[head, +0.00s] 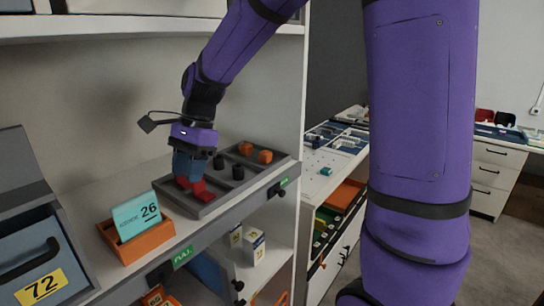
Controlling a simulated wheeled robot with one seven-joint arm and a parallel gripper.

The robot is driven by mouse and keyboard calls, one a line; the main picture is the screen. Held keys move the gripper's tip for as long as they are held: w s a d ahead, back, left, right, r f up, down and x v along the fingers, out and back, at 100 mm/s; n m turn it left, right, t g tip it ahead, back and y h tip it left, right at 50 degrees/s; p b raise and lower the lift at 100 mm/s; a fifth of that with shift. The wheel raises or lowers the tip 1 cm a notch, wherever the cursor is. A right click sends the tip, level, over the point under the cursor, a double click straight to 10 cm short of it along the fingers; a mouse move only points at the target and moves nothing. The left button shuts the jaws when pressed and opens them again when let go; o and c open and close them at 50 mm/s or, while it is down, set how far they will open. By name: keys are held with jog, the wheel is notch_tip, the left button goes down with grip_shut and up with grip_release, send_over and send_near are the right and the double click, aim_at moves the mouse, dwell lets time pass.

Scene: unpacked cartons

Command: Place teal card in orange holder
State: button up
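The teal card (137,214), marked 26, stands tilted back in the orange holder (146,246) on the shelf at the lower left. Its lower edge is hidden behind the holder's front wall. My gripper (191,187) is right of the card and apart from it. Its red fingertips point down over the left part of a grey compartment tray (205,211). No card shows between the fingers. They look close together, and the gap between them is too small to judge.
Black and orange pieces sit in the tray's far compartments. A dark bin (35,262) labelled 72 stands left of the holder. A green FULL label (182,257) marks the shelf's front edge. Small boxes (254,246) stand on the shelf below. An upper shelf (130,27) overhangs.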

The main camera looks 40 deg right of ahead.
jog(key=s+d+r+n+t+h, duration=0.1)
jog(key=s+d+r+n+t, duration=0.1)
jog(key=s+d+n, duration=0.2)
jog(key=s+d+r+n+t+h, duration=0.1)
jog(key=s+n, duration=0.4)
jog(key=s, duration=0.5)
jog(key=s+d+r+n+t+h, duration=0.2)
jog(key=s+d+r+n+t, duration=0.1)
jog(key=s+d+r+n, duration=0.2)
jog(key=s+d, duration=0.1)
jog(key=s, duration=0.1)
jog(key=shift+s+d, duration=0.3)
jog(key=shift+s, duration=0.1)
